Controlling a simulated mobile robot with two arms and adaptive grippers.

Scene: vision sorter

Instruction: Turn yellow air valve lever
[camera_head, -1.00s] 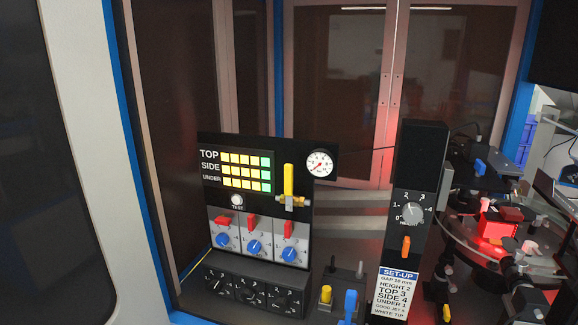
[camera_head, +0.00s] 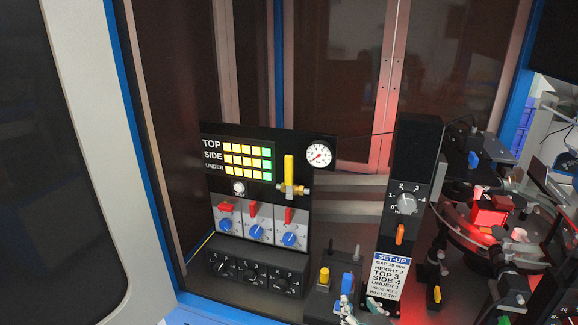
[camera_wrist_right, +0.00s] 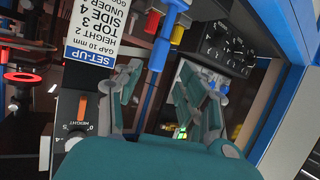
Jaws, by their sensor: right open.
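The yellow air valve lever (camera_head: 289,169) stands upright above a brass valve body (camera_head: 293,190) on the black panel. It is left of and below the round white pressure gauge (camera_head: 319,154). My right gripper (camera_head: 362,309) shows only partly at the bottom edge of the head view, below and right of the lever and apart from it. In the right wrist view its teal fingers (camera_wrist_right: 160,78) are spread open, with a blue lever (camera_wrist_right: 162,45) beyond them. I cannot make out the yellow air valve lever in that view. My left gripper is not in view.
The height column (camera_head: 415,150) with its dial and set-up label stands right of the panel. A yellow knob (camera_head: 324,275) and a blue lever (camera_head: 347,282) rise below the valve. Red-lit turntable parts (camera_head: 490,215) are at the right.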

